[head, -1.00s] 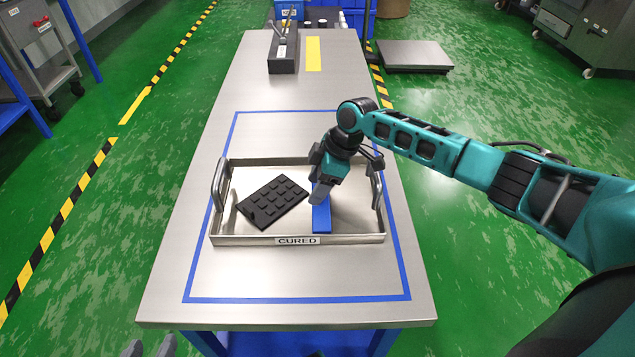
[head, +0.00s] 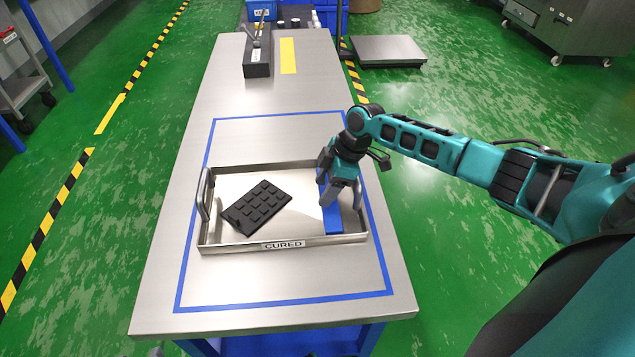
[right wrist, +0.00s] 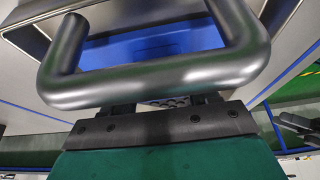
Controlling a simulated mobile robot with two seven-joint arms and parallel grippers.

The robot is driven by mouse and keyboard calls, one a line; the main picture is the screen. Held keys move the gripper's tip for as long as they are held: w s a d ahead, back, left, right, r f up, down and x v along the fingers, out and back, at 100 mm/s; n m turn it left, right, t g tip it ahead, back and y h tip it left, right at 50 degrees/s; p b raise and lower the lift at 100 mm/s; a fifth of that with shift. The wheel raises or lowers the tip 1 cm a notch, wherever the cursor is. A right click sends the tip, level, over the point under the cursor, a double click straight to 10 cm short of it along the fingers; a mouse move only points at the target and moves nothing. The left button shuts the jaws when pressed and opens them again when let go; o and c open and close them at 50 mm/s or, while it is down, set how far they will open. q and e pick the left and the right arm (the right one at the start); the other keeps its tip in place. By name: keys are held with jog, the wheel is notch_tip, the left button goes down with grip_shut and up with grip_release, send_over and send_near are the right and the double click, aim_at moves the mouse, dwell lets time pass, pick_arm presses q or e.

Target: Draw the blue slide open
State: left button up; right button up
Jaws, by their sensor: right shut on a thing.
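A flat blue bar (head: 333,220), the only blue piece in the tray, lies in the right part of the metal tray marked CURED (head: 225,246). In the right wrist view, blue (right wrist: 150,45) shows beyond a thick metal handle (right wrist: 160,80) that crosses close to the camera and hides most of the fingers. A small grey tip at the head view's bottom left edge may be my left gripper (head: 156,351).
A black studded block (head: 256,207) lies in the tray, left of the blue bar. The tray's left handle (head: 204,195) stands clear. A dark holder (head: 257,62) and a yellow strip (head: 288,55) are at the table's far end. The table between is bare.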

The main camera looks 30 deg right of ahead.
jog(key=o, duration=1.4)
jog(key=shift+o, duration=0.2)
jog(key=p+v, duration=0.3)
jog(key=v, duration=1)
jog(key=shift+p, duration=0.4)
